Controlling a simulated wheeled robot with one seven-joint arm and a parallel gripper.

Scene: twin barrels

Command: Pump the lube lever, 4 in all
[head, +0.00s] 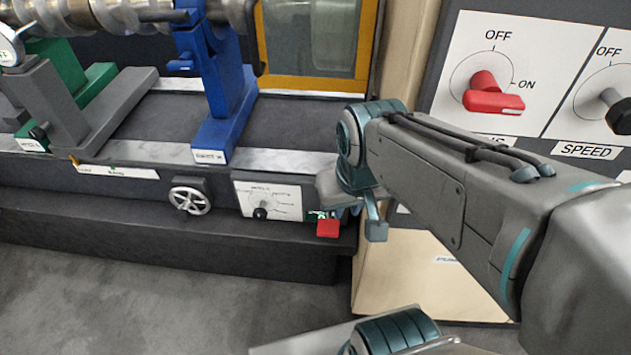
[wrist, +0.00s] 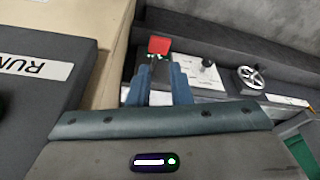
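A small red block (head: 328,227), which looks like the lube lever's handle, sticks out low at the right end of the machine's front. It also shows in the wrist view (wrist: 159,45), just beyond the fingertips and roughly centred between them. My gripper (head: 352,218) is beside the red block in the head view, with one finger to its right. In the wrist view my gripper (wrist: 159,72) has its two fingers apart with nothing between them. I cannot tell whether a finger touches the block. The lever's stem is mostly hidden.
A dial panel (head: 285,207) and a handwheel (head: 190,201) sit left of the red block. A blue stand (head: 222,115) is on the machine bed. A control panel with a red switch (head: 493,95) and a black knob (head: 620,115) stands at right. The floor in front is clear.

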